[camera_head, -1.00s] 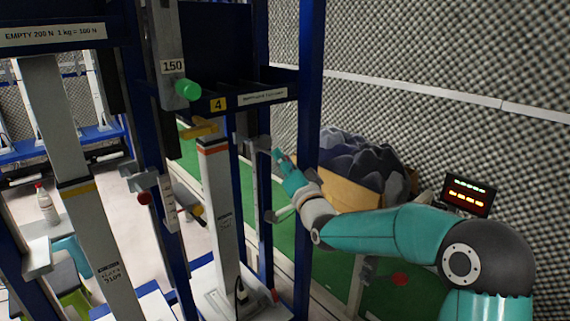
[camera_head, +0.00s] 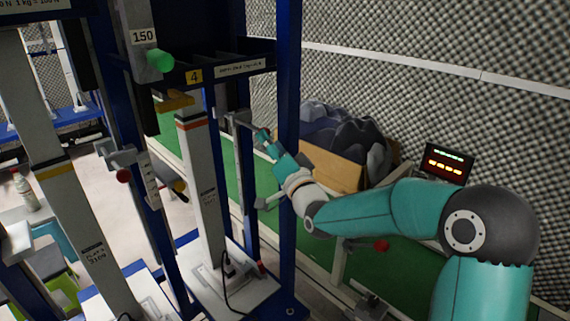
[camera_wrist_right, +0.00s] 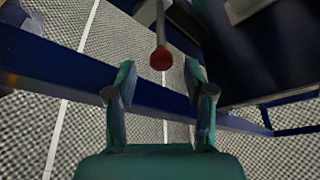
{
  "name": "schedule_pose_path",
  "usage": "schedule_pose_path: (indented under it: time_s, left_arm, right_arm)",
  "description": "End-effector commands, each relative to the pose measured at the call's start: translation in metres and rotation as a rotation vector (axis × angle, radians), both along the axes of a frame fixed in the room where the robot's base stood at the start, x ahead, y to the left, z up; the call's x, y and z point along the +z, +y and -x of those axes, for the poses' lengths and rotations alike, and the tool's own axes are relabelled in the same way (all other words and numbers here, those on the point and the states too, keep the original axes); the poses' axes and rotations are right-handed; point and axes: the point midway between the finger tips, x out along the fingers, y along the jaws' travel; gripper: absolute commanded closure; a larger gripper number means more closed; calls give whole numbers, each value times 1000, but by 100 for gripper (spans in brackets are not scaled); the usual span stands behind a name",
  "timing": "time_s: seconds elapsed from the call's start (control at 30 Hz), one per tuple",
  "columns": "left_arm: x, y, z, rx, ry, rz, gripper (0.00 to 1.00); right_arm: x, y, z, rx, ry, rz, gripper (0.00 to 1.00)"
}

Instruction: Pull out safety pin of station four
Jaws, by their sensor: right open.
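The yellow "4" label (camera_head: 194,76) marks station four on a dark cross-beam. Below it stands a pale column (camera_head: 203,180) with an orange band. A grey bracket (camera_head: 238,118) sits right of the column. My right gripper (camera_head: 263,136) is beside this bracket, pointing up and left. In the right wrist view, the safety pin's red ball knob (camera_wrist_right: 161,58) on a grey rod lies ahead, near the gap between the open fingers of my right gripper (camera_wrist_right: 160,80). I cannot tell whether they touch it. In the head view the knob is mostly hidden by the fingertips. My left gripper is out of view.
Another red knob (camera_head: 123,176) is on the neighbouring station at left. A green knob (camera_head: 160,61) sits above. A cardboard box (camera_head: 332,166) of dark foam and a lit display (camera_head: 446,164) are at right.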

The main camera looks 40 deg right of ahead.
Motion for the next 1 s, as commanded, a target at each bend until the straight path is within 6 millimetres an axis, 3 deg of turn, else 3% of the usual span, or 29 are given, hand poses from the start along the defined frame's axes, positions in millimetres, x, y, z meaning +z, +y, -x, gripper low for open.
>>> schedule_pose_path:
  time_s: [0.2, 0.4, 0.77, 0.87, 0.97, 1.0]
  left_arm:
    - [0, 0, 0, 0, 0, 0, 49]
    - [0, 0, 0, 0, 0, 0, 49]
    - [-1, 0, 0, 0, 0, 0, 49]
    - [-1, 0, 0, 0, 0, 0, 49]
    - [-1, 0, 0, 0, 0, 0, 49]
    - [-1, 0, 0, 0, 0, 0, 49]
  right_arm:
    - [-13, 5, 43, -1, 2, 0, 47]
    - [-21, 9, 68, 0, 3, 1, 47]
    - [-22, 10, 75, 0, 2, 1, 47]
    - [-25, 10, 74, 1, 9, 0, 60]
    - [-44, 15, 68, 9, 60, 2, 61]
    - [-60, 20, 65, 16, 102, 3, 61]
